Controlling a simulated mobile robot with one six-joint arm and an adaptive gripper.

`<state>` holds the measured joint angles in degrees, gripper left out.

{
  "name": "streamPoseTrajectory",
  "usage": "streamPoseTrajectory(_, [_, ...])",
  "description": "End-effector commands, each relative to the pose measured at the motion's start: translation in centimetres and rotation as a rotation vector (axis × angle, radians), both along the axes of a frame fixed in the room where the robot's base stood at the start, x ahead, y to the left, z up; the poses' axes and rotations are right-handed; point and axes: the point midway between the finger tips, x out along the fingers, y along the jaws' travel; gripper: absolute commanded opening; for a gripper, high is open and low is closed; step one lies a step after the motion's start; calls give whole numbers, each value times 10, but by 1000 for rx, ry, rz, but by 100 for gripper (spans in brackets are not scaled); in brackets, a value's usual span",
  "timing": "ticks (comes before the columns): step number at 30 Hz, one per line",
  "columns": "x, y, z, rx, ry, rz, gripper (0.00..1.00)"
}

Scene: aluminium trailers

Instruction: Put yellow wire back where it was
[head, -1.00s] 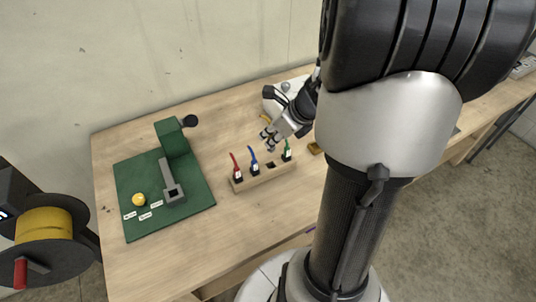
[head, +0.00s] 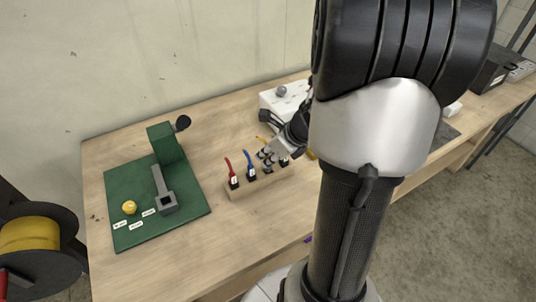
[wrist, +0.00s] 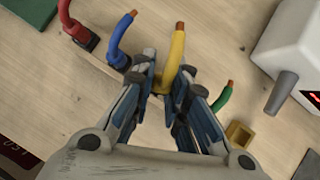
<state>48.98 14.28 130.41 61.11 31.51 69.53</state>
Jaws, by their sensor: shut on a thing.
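My gripper (head: 267,157) is shut on the yellow wire (wrist: 177,50), which stands up between the fingers with its copper end bare. Only a bit of yellow (head: 263,140) shows in the head view. The gripper is at the wooden holder (head: 236,192), over the place between the blue wire (head: 248,162) and the green wire (wrist: 222,98). The red wire (head: 230,170) stands at the left end of the holder. My fingers hide the yellow wire's lower end and the slot, so I cannot tell whether it is seated.
A green board (head: 125,186) with a grey and green fixture (head: 165,145) and a yellow ball (head: 129,207) lies left. A white box (wrist: 292,50) with a red display stands at the back right. A small yellow block (wrist: 239,134) lies near the green wire. The front table is clear.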

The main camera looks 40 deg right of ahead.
Motion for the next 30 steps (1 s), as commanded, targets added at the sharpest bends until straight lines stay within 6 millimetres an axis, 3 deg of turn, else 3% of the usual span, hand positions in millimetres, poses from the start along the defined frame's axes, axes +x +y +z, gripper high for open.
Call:
streamPoseTrajectory(8, [0,0,-7,1,0,-1,0])
streamPoseTrajectory(9, [0,0,-7,1,0,-1,15])
streamPoseTrajectory(18, [0,0,-6,0,0,0,34])
streamPoseTrajectory(30, [0,0,0,-1,0,-1,34])
